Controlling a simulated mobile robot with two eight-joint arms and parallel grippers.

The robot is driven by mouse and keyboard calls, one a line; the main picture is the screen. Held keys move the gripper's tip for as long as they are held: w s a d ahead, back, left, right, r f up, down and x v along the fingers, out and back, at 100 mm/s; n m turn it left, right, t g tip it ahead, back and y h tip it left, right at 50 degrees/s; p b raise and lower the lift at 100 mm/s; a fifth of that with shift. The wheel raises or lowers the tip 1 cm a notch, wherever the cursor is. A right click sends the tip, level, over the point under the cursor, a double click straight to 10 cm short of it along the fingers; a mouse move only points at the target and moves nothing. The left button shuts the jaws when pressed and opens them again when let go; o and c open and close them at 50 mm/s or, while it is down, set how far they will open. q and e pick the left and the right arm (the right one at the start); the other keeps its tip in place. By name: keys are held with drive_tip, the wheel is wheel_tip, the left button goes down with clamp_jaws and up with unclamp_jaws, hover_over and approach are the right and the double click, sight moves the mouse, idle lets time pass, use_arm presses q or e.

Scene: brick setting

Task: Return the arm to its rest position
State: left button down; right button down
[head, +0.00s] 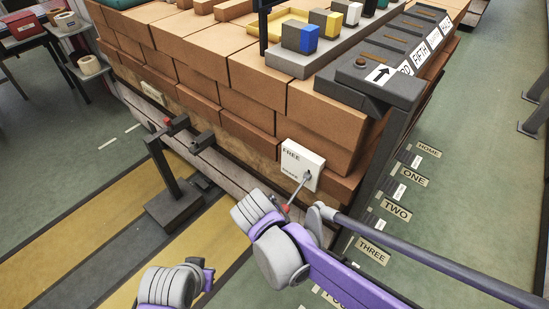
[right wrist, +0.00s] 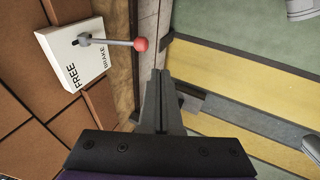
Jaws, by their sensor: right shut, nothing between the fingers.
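In the right wrist view my right gripper (right wrist: 161,100) is shut, with its narrow grey fingers together and nothing between them. A lever (right wrist: 112,42) with a red knob (right wrist: 140,44) stands apart from the fingers, up and to their left in the picture. It is mounted on a white FREE/BRAKE panel (right wrist: 68,50). In the head view the lever leans down and left from the panel (head: 300,160), with its red knob (head: 286,208) near my right arm. The right fingers cannot be made out there. Grey and purple parts of mine show at the bottom, but no left fingers.
A brick stack (head: 240,75) fills the upper middle. A dark post with a heavy foot (head: 175,205) stands left of the panel. Yellow floor stripes (head: 100,262) lie lower left.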

drive_tip(key=s+d+r+m+p, duration=0.2)
drive_tip(key=s+d+m, duration=0.1)
drive_tip(key=d, duration=0.4)
drive_tip(key=s+d+r+m+p, duration=0.3)
drive_tip(key=s+d+m, duration=0.1)
drive_tip(key=d, duration=0.3)
drive_tip(key=s+d+r+m+y+p, duration=0.1)
drive_tip(key=s+d+r+m+p, duration=0.2)
drive_tip(key=s+d, duration=0.3)
drive_tip(key=shift+d+m, duration=0.6)
drive_tip(key=shift+d, duration=0.1)
